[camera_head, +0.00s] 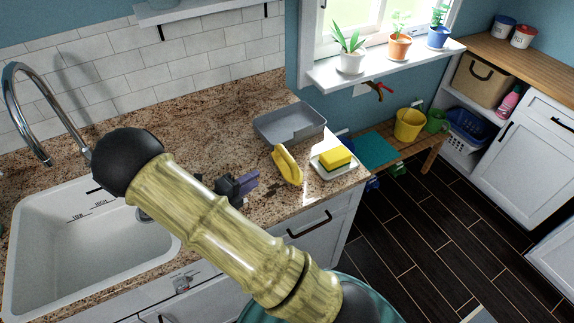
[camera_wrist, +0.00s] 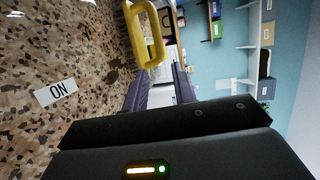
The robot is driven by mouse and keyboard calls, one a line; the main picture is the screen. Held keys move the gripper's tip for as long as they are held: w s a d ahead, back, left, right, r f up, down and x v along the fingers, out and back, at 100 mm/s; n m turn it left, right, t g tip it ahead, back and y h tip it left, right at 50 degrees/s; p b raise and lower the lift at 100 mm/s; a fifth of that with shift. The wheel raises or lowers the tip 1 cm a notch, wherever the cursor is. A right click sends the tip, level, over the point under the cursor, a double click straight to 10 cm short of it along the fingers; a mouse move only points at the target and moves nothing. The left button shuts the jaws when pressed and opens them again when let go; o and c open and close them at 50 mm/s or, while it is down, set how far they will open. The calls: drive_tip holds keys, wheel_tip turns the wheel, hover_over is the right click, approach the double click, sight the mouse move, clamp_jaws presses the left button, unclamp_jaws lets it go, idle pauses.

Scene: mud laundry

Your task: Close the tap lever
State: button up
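A yellow loop-shaped handle (camera_head: 287,164) stands on the granite counter; it also shows in the wrist view (camera_wrist: 136,38), just beyond my fingertips. I cannot tell for certain that it is the tap lever. An "ON" label (camera_wrist: 55,92) lies flat on the counter to its left in the wrist view. My gripper (camera_head: 255,178) is to the left of the yellow handle in the head view. In the wrist view, its purple fingers (camera_wrist: 161,75) are apart with nothing held. A red-handled wall tap (camera_head: 380,89) is under the window sill. My arm hides part of the counter.
A chrome faucet (camera_head: 37,75) arches over the white sink (camera_head: 65,245) at left. A grey tray (camera_head: 290,124) and a yellow sponge (camera_head: 337,158) on a white dish (camera_head: 332,171) sit near the handle. Plant pots line the window sill (camera_head: 375,67). The dark floor (camera_head: 420,240) is open at right.

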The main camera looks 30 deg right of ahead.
drive_tip(key=p, duration=0.5)
approach(293, 159)
drive_tip(key=x, duration=0.2)
drive_tip(key=w+x, duration=0.1)
drive_tip(key=x, duration=0.2)
drive_tip(key=shift+w+f, duration=0.15)
drive_tip(key=shift+f, duration=0.05)
drive_tip(key=shift+w+d+f, duration=0.1)
drive_tip(key=shift+d+f, duration=0.1)
drive_tip(key=shift+d, duration=0.15)
drive_tip(key=shift+w+d+p, duration=0.1)
drive_tip(key=shift+d+p, duration=0.3)
drive_tip(key=shift+d, duration=0.2)
drive_tip(key=p+x, duration=0.2)
drive_tip(key=x, duration=0.1)
drive_tip(key=shift+d+f, duration=0.1)
drive_tip(key=shift+d, duration=0.1)
drive_tip(key=shift+w+d+f, duration=0.15)
drive_tip(key=shift+d+f, duration=0.05)
